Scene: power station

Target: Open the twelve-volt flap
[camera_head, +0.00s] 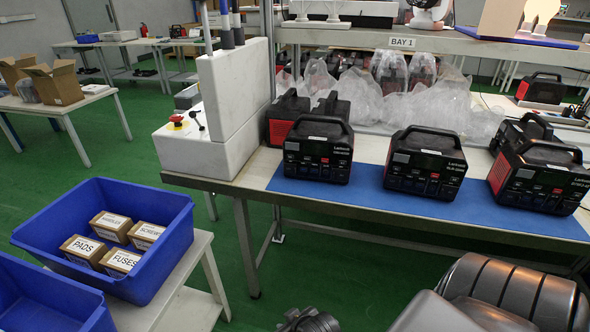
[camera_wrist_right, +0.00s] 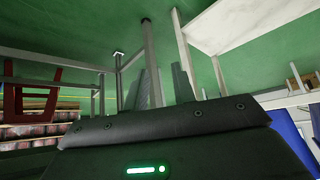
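Black-and-red power stations stand on a blue mat (camera_head: 375,200) on the bench: a left one (camera_head: 318,150), a middle one (camera_head: 425,162) and a right one (camera_head: 540,178). Their fronts carry dark panels with small sockets and covers. I cannot make out which cover is the twelve-volt flap. My right gripper (camera_head: 310,320) shows only partly at the bottom edge of the head view, in front of and below the bench. In the right wrist view its two fingers (camera_wrist_right: 160,85) stand apart with nothing between them. My left gripper is not in view.
A white block (camera_head: 228,100) with a red stop button stands at the bench's left end. Plastic-wrapped units (camera_head: 400,90) sit behind, under the BAY 1 shelf. A blue bin (camera_head: 110,225) with small boxes stands at the left. Green floor (camera_head: 310,265) is clear before the bench.

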